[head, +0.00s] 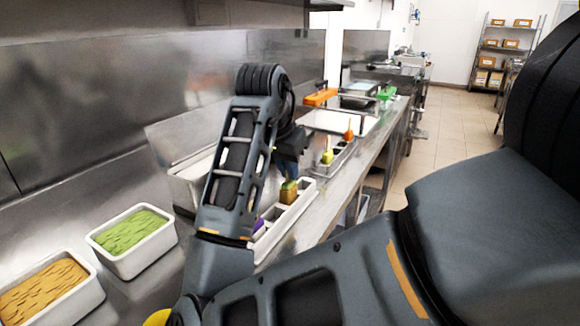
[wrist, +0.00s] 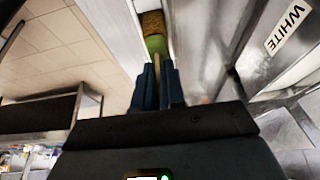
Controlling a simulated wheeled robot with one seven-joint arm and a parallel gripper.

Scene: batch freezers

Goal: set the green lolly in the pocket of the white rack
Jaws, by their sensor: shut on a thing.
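My gripper (head: 288,172) points down over the white rack (head: 285,224), shut on the stick of the green lolly (head: 289,185). In the wrist view the dark blue fingers (wrist: 158,88) pinch the pale stick, with the green lolly (wrist: 156,45) beyond them. A brown textured end (wrist: 152,22) shows past the green, and I cannot tell if it is part of the lolly. The lolly lines up with the rack's channel, beside a white wall (wrist: 125,20). Whether its tip is seated in a pocket is hidden. A purple item (head: 258,224) is partly hidden behind my arm.
A grey rack (head: 341,160) behind holds a yellow lolly (head: 327,157) and an orange one (head: 348,133). White tubs of green (head: 131,229) and orange-brown (head: 42,292) stuff stand at front left. A "WHITE" label (wrist: 287,27) shows beside the rack.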

